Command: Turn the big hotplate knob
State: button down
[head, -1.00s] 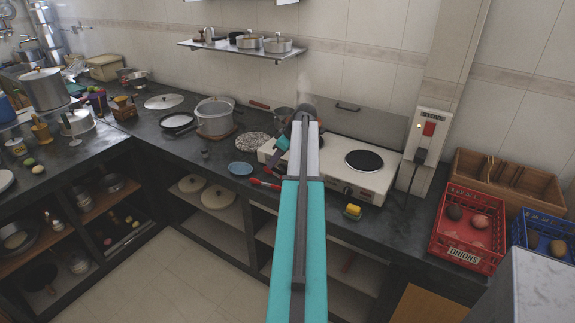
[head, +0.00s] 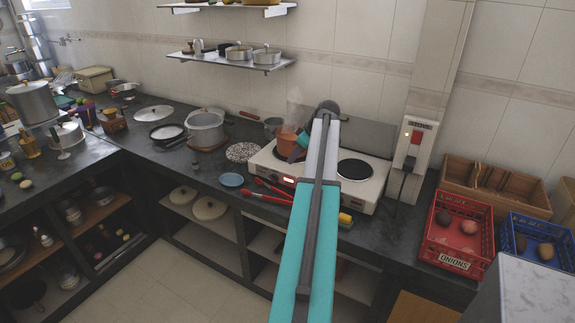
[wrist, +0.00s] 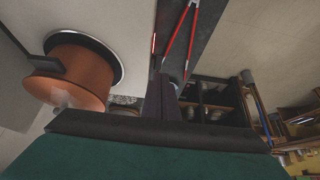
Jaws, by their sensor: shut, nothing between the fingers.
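The white hotplate (head: 368,191) stands on the dark counter with two round plates. An orange pot (head: 287,139) sits on its left plate, steaming; the pot (wrist: 72,80) is also at the left of the wrist view. A small red light (head: 289,180) glows on the hotplate's front. The big knob cannot be made out; my arm crosses part of the front panel. My gripper (wrist: 168,82) shows dark in the wrist view, shut and empty, near the hotplate's front edge.
Red-handled tongs (head: 272,192) lie on the counter before the hotplate. A blue dish (head: 231,180) is to the left. A red onion crate (head: 437,248) and a blue crate (head: 515,259) stand right.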

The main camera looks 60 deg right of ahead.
aim_at(274, 182)
jog(key=shift+p+x, duration=2.25)
jog(key=shift+x, duration=4.5)
jog(key=shift+w+a+f+b, duration=0.15)
jog(key=shift+w+a+b, duration=0.15)
jog(key=shift+b, duration=0.3)
